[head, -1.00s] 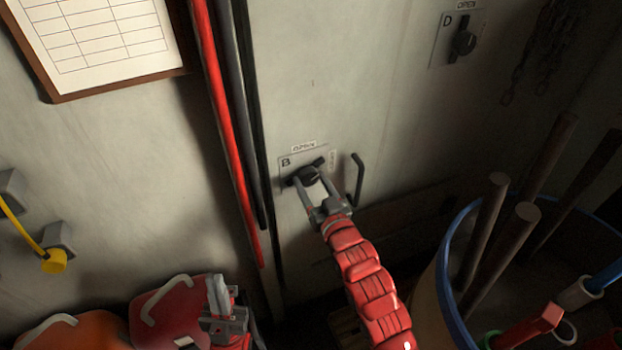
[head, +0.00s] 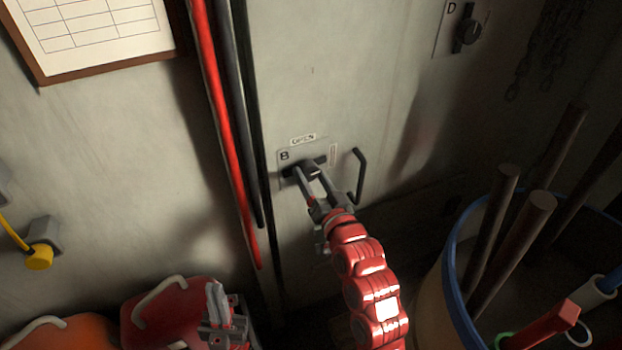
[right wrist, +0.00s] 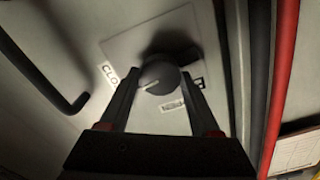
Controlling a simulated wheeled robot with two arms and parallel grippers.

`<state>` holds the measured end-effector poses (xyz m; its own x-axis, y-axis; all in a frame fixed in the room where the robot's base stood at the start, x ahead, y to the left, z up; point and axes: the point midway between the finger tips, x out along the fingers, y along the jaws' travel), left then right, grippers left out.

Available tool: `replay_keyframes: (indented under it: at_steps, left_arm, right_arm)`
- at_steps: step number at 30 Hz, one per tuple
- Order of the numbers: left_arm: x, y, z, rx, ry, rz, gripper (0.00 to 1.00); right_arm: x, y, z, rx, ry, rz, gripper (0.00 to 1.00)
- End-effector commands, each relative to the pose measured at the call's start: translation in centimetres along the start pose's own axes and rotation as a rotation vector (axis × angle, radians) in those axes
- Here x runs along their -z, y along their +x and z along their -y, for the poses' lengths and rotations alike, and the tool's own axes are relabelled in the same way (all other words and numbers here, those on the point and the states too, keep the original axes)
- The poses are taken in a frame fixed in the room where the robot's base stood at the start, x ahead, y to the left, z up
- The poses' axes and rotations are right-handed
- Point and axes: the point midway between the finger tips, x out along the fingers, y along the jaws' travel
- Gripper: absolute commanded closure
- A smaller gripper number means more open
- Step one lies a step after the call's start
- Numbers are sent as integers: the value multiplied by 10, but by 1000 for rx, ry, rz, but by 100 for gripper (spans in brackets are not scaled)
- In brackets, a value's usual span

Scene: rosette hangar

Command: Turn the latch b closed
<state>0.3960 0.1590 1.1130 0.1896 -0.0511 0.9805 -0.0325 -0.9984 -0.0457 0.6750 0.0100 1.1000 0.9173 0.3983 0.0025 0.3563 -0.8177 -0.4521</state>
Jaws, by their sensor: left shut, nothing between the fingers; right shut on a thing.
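Latch B is a dark round knob with a bar handle (head: 320,161) on a pale plate (head: 285,156) on the grey wall. The plate reads B, with OPEN above and another label, partly legible as CLO in the right wrist view, at its right. The bar lies near level, its right end slightly raised. My right gripper (head: 308,172) is shut on the knob. In the right wrist view its fingers (right wrist: 158,92) lie on both sides of the knob (right wrist: 160,78). My left gripper (head: 214,294) is shut and empty at the lower left, away from the latch.
A bent dark wall handle (head: 361,175) is just right of the plate. Red and dark pipes (head: 222,130) run down its left. A bin (head: 452,290) with poles stands at the right. Red and orange containers (head: 165,315) are at the lower left. Latch D (head: 467,33) is at the upper right.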

Motion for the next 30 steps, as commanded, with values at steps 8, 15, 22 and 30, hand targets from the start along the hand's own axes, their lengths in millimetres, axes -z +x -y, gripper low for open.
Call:
replay_keyframes:
  at_steps: [8, 15, 22, 30]
  left_arm:
    - [-2, -10, 0, 0, 0, 0, 100]
    - [-2, -11, 0, 0, 0, 0, 100]
    - [-2, -11, -1, 0, 0, 0, 100]
    - [-2, -11, 0, 0, 0, 0, 100]
  right_arm:
    - [-3, 0, -2, -5, 109, 6, 92]
    - [-3, 0, -1, -5, 134, 7, 92]
    - [-4, 0, -1, -5, 135, 8, 92]
    - [-3, 0, -1, -3, 135, 7, 6]
